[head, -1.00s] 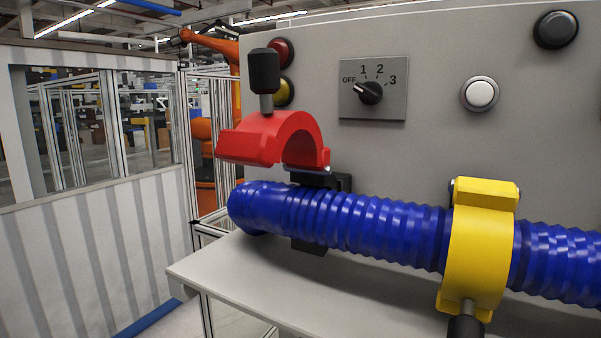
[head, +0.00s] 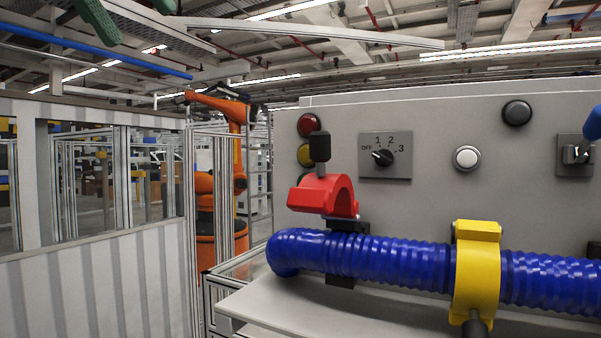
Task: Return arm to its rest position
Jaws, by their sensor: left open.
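My left gripper (head: 138,22) shows only as two green fingers at the top left edge. They are apart, with nothing visible between them, high above the panel and far from the hose. The rest of that arm is out of the picture. My right gripper is not in view. The red clamp (head: 322,194) is swung up and open above the left end of the blue ribbed hose (head: 375,258). The yellow clamp (head: 477,270) is around the hose, farther right.
The grey panel (head: 440,205) carries a rotary switch (head: 383,157), round buttons and a blue-handled switch (head: 575,155) at the right. A light shelf (head: 262,305) juts out below the hose. A white fence (head: 95,285) and an orange robot arm (head: 237,150) stand at the left.

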